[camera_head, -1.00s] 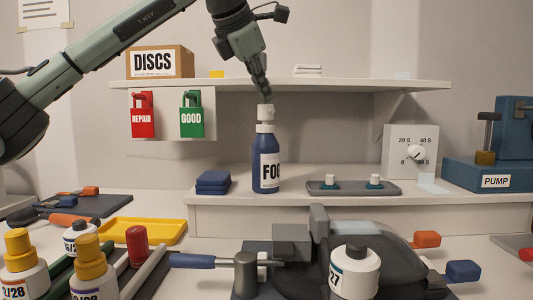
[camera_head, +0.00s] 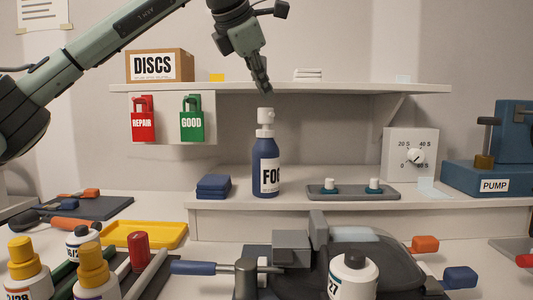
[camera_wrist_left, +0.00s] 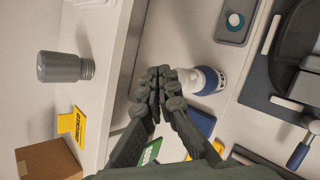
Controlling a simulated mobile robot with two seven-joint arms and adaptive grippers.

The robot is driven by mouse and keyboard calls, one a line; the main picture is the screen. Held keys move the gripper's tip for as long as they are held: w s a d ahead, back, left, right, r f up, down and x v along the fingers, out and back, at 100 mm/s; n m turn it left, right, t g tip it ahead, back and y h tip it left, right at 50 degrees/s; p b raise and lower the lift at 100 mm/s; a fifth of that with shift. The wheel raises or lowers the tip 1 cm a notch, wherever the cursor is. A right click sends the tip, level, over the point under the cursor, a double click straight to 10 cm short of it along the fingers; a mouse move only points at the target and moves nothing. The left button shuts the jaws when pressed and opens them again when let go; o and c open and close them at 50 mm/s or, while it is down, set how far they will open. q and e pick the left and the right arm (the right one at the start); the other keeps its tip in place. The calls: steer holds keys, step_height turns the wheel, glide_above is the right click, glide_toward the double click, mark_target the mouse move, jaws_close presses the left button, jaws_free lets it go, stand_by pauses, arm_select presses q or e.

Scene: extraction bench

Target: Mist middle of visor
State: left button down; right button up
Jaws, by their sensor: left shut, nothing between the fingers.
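The blue spray bottle (camera_head: 265,165) labelled FOG stands upright on the raised bench shelf, its white pump head (camera_head: 265,122) on top. My left gripper (camera_head: 266,88) points down just above the pump head, shut and empty, with a small gap between them. In the left wrist view the shut fingertips (camera_wrist_left: 160,80) are beside the bottle's white top (camera_wrist_left: 205,80). A dark curved piece (camera_head: 385,262), possibly the visor, lies at the front centre. A white bottle (camera_head: 353,278) partly hides it, so its middle is not clear. My right gripper is not in view.
An upper shelf (camera_head: 350,88) runs behind my left gripper. Blue folded cloths (camera_head: 213,187) and a grey tray (camera_head: 352,190) flank the spray bottle. A timer (camera_head: 410,155) and the pump (camera_head: 490,178) stand right. Capped bottles and a yellow tray (camera_head: 145,234) crowd the front left.

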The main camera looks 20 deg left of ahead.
arm_select(q)
step_height(320, 180, up, 2)
steer(key=shift+p, duration=0.8)
steer(key=shift+r, duration=2)
